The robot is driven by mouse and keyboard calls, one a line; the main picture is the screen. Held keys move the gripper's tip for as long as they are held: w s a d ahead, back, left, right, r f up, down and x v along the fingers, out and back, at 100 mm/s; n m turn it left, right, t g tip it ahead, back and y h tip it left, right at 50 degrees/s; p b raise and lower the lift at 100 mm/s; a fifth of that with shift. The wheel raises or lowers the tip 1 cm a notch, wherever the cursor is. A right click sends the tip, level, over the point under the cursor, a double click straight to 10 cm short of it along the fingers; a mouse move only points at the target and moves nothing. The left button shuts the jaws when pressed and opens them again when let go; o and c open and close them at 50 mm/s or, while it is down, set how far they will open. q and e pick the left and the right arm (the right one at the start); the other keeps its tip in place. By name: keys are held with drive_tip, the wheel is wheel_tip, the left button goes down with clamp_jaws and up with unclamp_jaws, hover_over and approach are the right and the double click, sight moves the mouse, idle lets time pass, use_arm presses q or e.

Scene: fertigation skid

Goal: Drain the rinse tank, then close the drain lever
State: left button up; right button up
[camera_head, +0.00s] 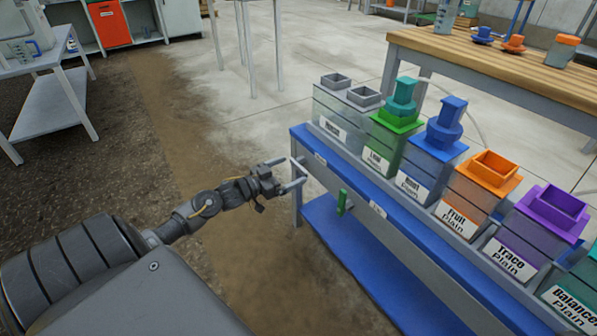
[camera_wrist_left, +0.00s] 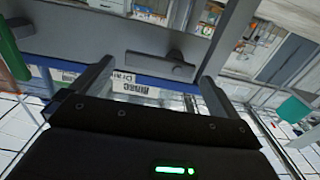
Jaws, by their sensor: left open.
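The rinse tank (camera_head: 338,117) is the grey, clear-walled one at the left end of the row on the blue skid; its label is hard to read. My left gripper (camera_head: 298,174) is open and empty at the skid's left front corner, below that tank. In the left wrist view a dark grey lever (camera_wrist_left: 163,64) lies on a grey rail between the open fingers of the left gripper (camera_wrist_left: 158,66), with space on both sides. In the head view this lever is hidden or too small to tell. My right gripper is not in view.
A green lever (camera_head: 343,201) hangs on the skid's front rail, right of my gripper. Several labelled tanks, including an orange-topped one (camera_head: 483,185), continue rightward. The blue lower shelf (camera_head: 352,250) is bare. A wooden bench (camera_head: 470,65) stands behind. Floor left of the skid is clear.

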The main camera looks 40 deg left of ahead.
sight(297, 167)
use_arm(q)
drive_tip(key=shift+b+x, duration=0.6)
drive_tip(key=shift+x, duration=1.55)
drive_tip(key=c, duration=1.2)
drive_tip(key=shift+r, duration=0.1)
drive_tip(key=shift+c, duration=0.2)
